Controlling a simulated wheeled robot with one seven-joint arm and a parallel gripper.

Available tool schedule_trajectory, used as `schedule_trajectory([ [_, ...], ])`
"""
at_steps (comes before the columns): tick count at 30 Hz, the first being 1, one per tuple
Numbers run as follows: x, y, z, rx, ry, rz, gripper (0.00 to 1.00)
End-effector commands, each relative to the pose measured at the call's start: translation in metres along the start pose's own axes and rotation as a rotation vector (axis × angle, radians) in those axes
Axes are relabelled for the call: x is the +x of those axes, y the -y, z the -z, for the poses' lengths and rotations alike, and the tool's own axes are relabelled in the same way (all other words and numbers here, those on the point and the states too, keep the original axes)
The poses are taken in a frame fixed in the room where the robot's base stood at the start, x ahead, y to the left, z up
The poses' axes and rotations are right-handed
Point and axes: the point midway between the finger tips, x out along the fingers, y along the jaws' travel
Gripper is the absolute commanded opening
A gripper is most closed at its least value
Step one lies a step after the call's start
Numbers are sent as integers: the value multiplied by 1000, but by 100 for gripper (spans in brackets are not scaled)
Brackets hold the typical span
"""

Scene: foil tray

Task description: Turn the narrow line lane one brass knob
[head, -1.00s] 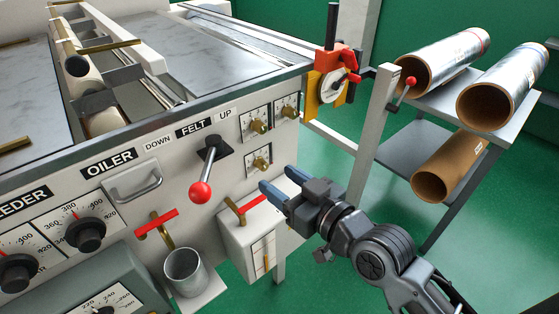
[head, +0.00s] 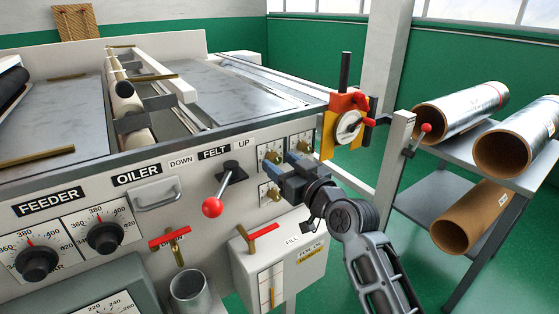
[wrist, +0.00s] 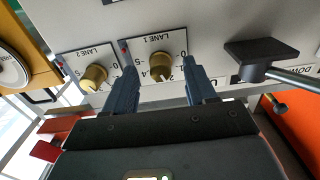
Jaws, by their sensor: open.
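The lane one brass knob (wrist: 160,68) sits on a white dial plate marked LANE 1, upside down in the wrist view. It also shows in the head view (head: 271,156), just beyond my fingertips. My gripper (wrist: 159,66) is open, with one blue finger on each side of this knob in the picture. I cannot tell whether the fingers reach around it or stop short of the panel. In the head view my gripper (head: 284,165) points at the panel's dial group. No contact with the knob shows.
The LANE 2 brass knob (wrist: 93,76) is close beside my left finger in the wrist view. Another brass knob (head: 272,194) is below my gripper. The red-ball felt lever (head: 213,207) stands out to the left. An orange bracket (head: 331,134) is to the right.

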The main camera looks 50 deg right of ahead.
Motion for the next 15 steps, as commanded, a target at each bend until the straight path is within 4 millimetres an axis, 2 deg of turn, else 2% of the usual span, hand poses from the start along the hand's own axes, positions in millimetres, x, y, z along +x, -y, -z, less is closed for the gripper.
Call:
schedule_trajectory([
  [5,13,0,0,0,0,1,56],
  [13,14,1,-1,0,1,1,56],
  [15,14,1,-1,0,1,1,50],
])
